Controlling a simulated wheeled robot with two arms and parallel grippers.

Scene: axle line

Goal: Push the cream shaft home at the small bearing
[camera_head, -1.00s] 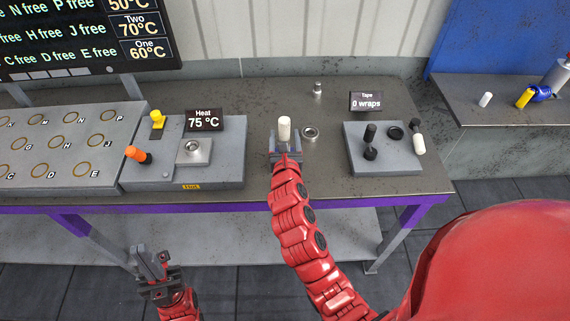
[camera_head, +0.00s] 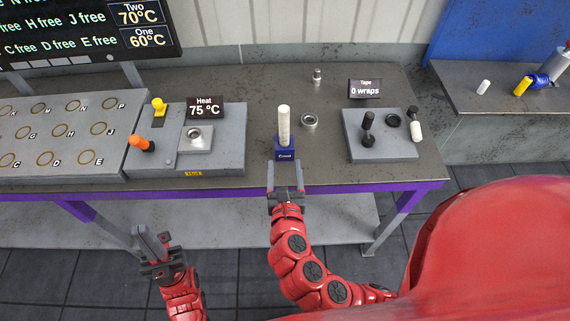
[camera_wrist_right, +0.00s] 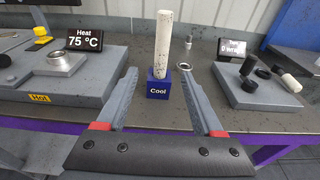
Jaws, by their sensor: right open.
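The cream shaft (camera_head: 284,124) stands upright in a small blue block (camera_head: 285,154) marked "Cool", and both also show in the right wrist view, the shaft (camera_wrist_right: 163,42) above the block (camera_wrist_right: 158,87). A metal ring (camera_head: 309,121) lies on the table beside the block. Another ring (camera_head: 195,138) sits on the heater. I cannot tell which is the small bearing. My right gripper (camera_head: 285,172) is open and empty, just in front of the blue block, its fingers pointing towards it. My left gripper (camera_head: 155,246) is open and empty, low in front of the table.
The heater plate (camera_head: 228,150) with orange and yellow handles stands left of the shaft, its sign reading 75 °C. The tape station (camera_head: 388,151) with black knobs stands right. A small metal piece (camera_head: 317,75) stands at the back. The table between the stations is mostly clear.

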